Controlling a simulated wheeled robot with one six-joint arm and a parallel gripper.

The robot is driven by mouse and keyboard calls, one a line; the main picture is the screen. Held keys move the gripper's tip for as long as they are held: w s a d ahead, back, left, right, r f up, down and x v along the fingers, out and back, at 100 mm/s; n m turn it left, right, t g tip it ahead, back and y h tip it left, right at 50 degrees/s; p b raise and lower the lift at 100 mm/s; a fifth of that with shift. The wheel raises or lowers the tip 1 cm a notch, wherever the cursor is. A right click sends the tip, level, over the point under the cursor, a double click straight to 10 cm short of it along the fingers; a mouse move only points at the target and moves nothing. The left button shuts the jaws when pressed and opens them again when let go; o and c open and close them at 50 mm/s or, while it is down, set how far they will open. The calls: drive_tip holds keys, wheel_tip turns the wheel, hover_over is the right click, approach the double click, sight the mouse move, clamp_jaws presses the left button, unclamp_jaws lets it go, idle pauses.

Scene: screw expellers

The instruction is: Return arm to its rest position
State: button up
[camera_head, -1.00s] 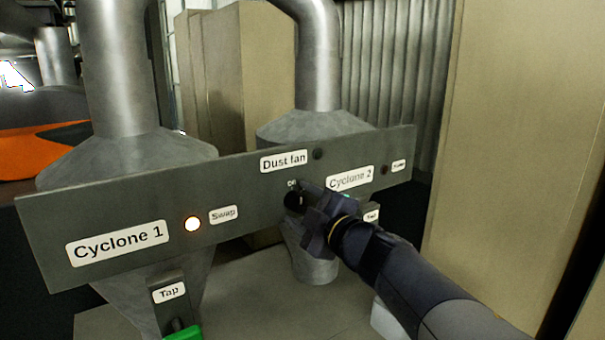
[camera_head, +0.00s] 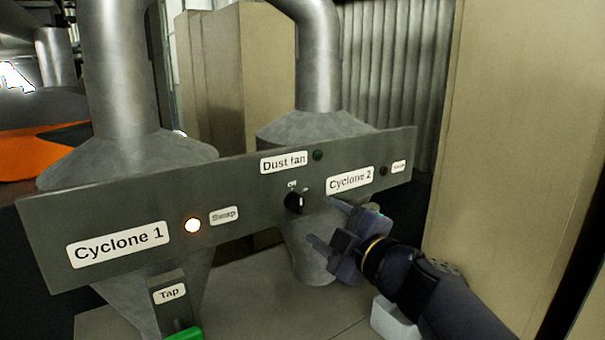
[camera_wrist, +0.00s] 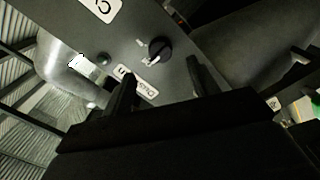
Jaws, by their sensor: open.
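My gripper (camera_head: 326,222) is in front of the grey panel (camera_head: 120,218), below and right of the black rotary switch (camera_head: 294,202). Its two fingers are spread apart with nothing between them, and it stands clear of the switch. In the wrist view, my gripper (camera_wrist: 160,85) shows both fingers open, with the black switch (camera_wrist: 158,49) beyond them, apart from the fingertips. The switch sits under the "Dust fan" label (camera_head: 284,161), with "Off" printed above it. My arm reaches in from the lower right.
A lamp (camera_head: 193,225) glows by the Cyclone 1 "Swap" label; the dust fan lamp (camera_head: 317,155) is dark. A green tap handle (camera_head: 184,334) is at the bottom left. A beige cabinet (camera_head: 510,150) stands close on the right. A white box (camera_head: 388,318) lies beneath my arm.

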sight(301, 207)
drive_tip(key=x, duration=0.7)
drive_tip(key=shift+w+a, duration=0.2)
drive_tip(key=m, duration=0.1)
drive_tip(key=m+p, duration=0.1)
drive_tip(key=shift+s+d+r+m, duration=0.1)
drive_tip(key=shift+s+m, duration=0.05)
drive_tip(key=shift+m, duration=0.15)
drive_tip(key=m+p, duration=0.1)
drive_tip(key=m, duration=0.3)
drive_tip(key=m+p, duration=0.2)
drive_tip(key=m, duration=0.3)
drive_tip(key=shift+m, duration=0.4)
drive_tip(key=v, duration=0.9)
drive_tip(key=shift+s, duration=0.25)
drive_tip(key=shift+d, duration=0.15)
